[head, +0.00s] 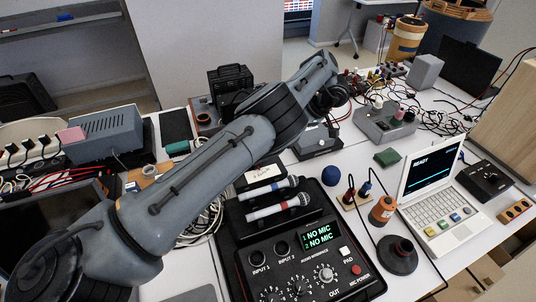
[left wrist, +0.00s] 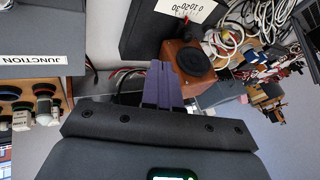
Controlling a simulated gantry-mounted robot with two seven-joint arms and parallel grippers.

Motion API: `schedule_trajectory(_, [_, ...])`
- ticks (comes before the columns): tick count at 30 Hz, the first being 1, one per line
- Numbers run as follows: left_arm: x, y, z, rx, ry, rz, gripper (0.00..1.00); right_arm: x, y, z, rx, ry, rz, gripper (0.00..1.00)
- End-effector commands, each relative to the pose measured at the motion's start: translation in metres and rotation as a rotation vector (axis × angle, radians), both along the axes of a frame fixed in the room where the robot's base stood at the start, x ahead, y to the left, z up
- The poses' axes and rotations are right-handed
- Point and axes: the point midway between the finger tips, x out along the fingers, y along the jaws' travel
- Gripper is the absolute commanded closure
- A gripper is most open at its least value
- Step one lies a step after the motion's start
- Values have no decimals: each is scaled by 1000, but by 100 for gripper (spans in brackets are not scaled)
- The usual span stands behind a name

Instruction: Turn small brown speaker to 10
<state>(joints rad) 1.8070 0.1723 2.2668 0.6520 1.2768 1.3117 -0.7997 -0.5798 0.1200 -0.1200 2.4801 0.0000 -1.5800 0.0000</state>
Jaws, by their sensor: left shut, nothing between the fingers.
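The small brown speaker (left wrist: 176,60) shows in the left wrist view as a brown box with a round black front, just beyond my fingertips. In the head view, a brown box (head: 204,119) behind my forearm appears to be this speaker, partly hidden. My left gripper (left wrist: 161,66) has its purple fingers together with nothing between them. Its tips overlap the speaker's left edge in the left wrist view; I cannot tell whether they touch it. In the head view my left arm crosses the table and its fingers are not clear. I cannot make out a knob setting. My right gripper is not in view.
A black audio interface (head: 300,262) reading NO MIC and two microphones (head: 272,186) lie in front. A laptop (head: 437,177) stands at right. A grey knob box (head: 385,122) and tangled cables crowd the back. A white label with numbers (left wrist: 190,9) shows beside the speaker.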

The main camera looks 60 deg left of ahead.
Motion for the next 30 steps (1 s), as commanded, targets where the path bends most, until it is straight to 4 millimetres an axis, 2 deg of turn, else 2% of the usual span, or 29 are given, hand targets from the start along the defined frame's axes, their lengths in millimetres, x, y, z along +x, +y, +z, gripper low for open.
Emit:
schedule_trajectory(13, [-29, 24, -61, 3, 5, 3, 100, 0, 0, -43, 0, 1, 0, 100])
schedule_trajectory(16, [-39, 33, -81, 4, 7, 4, 100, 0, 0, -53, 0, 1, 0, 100])
schedule_trajectory(30, [-72, 34, -82, 0, 4, 3, 100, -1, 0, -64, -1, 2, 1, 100])
